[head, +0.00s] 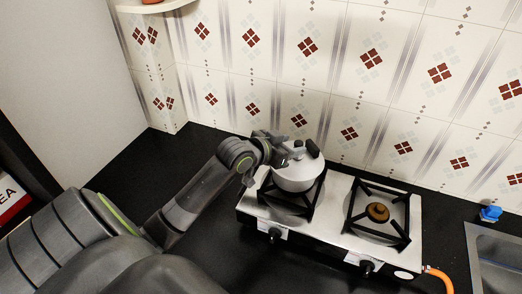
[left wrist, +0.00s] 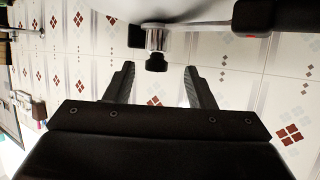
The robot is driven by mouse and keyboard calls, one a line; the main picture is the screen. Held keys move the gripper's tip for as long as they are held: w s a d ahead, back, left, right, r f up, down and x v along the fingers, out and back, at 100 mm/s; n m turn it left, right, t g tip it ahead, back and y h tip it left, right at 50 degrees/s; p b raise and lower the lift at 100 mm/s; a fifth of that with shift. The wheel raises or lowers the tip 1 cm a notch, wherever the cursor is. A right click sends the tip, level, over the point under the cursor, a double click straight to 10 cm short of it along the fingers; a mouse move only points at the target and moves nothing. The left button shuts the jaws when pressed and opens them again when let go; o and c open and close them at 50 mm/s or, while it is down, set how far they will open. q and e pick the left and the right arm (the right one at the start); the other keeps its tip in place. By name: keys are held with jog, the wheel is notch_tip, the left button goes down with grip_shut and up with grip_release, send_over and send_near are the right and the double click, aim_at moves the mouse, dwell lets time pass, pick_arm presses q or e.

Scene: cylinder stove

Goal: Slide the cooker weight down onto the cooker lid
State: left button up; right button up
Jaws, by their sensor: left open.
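The silver cooker (head: 296,175) sits on the left burner of the stove, its black handle (head: 313,148) at the upper right. In the left wrist view the pale lid (left wrist: 185,10) crosses the top of the picture. The cooker weight (left wrist: 156,42), a small metal cylinder with a black end, is at the lid. I cannot tell how far down it sits. My left gripper (left wrist: 160,84) is open, its two fingers apart and pointing towards the weight, with nothing between them. In the head view my left gripper (head: 283,148) is beside the lid's top. My right gripper is not in view.
The steel stove (head: 337,225) has a free right burner (head: 377,212) with black grates. An orange hose (head: 438,276) leaves its right end. A sink (head: 496,262) and a small blue item (head: 490,213) are at the right. A tiled wall (head: 300,75) stands close behind the cooker.

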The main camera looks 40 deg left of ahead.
pick_arm(q)
jog(key=v, duration=1.2)
jog(key=shift+r+b, duration=0.25)
jog(key=shift+b, duration=0.15)
jog(key=shift+s, duration=0.1)
